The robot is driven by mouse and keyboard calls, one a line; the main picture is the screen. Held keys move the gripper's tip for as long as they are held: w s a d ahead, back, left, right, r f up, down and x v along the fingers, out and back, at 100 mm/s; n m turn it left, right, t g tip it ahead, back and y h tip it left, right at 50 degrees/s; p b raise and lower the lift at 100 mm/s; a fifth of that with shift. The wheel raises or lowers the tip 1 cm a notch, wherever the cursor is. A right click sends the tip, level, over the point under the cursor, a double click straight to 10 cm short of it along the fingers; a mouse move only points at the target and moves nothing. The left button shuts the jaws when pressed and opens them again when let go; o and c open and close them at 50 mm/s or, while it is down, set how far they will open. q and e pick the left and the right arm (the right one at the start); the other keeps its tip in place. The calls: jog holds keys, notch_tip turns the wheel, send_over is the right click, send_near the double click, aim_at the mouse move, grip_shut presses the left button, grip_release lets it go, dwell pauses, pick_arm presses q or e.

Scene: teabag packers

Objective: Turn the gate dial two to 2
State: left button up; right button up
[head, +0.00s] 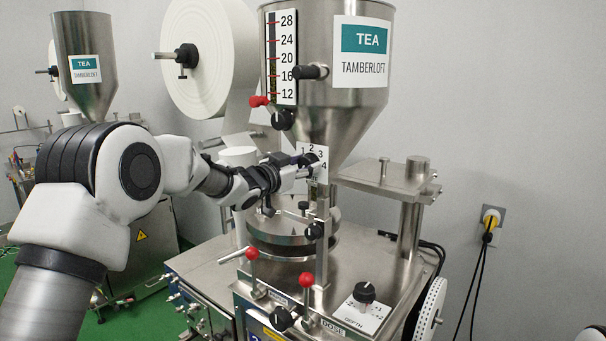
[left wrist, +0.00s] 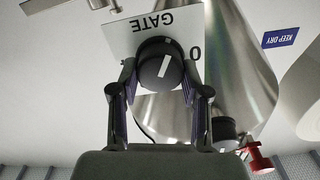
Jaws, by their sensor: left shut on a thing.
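The gate dial is a black round knob (left wrist: 161,64) with a white mark, on a white plate (left wrist: 120,42) lettered GATE that appears upside down in the left wrist view. A 0 shows beside the knob; the other numbers there are mostly hidden. I cannot tell which number the mark points to.
The steel TAMBERLOFT hopper (head: 345,40) rises above the dial, with a scale (head: 281,60) and a red-handled lever (head: 260,101). Red-knobbed levers (head: 306,280) and a DEPTH dial (head: 364,293) stand lower down. A white paper roll (head: 215,60) hangs at the back left.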

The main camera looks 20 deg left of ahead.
pick_arm(q)
jog(key=m+b, duration=0.2)
jog(key=m, duration=0.1)
jog(key=m+b, duration=0.2)
jog(key=m, duration=0.1)
jog(key=shift+d+f+b, duration=0.15)
jog(key=shift+f+b, duration=0.05)
jog(key=shift+b, duration=0.1)
jog(key=m+b, duration=0.2)
jog(key=m, duration=0.2)
jog(key=shift+r+m+b, duration=0.15)
jog(key=shift+m+b, duration=0.5)
jog(key=shift+m, duration=0.35)
jog(key=shift+r, duration=0.1)
jog(key=o, duration=1.1)
jog(key=shift+o, duration=0.2)
jog(key=shift+w+f, duration=0.15)
jog(key=shift+f, duration=0.1)
jog(key=v, duration=1.2)
